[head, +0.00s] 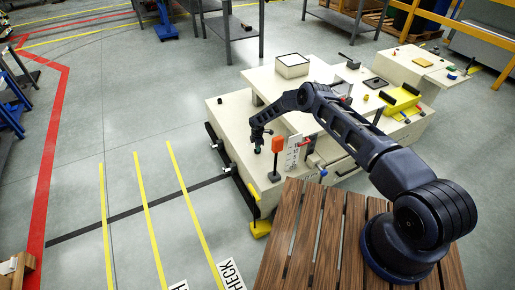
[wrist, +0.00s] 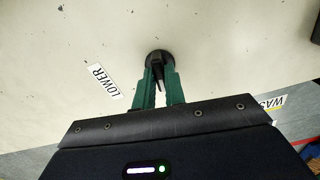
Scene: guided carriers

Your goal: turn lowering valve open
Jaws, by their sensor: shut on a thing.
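The lowering valve (wrist: 158,58) is a small round black knob on the cream top of the carrier, beside a white label reading LOWER (wrist: 103,81). My gripper (wrist: 160,84) has its two green fingers shut on the black knob, one on each side, in the wrist view. In the head view my arm reaches left over the carrier (head: 230,113), and my gripper (head: 257,148) points down at its top near the left end. The knob is too small there to tell its turn angle.
A white open box (head: 292,66) and a yellow bracket (head: 402,98) sit farther back. Yellow floor lines (head: 150,222) cross the clear floor at left.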

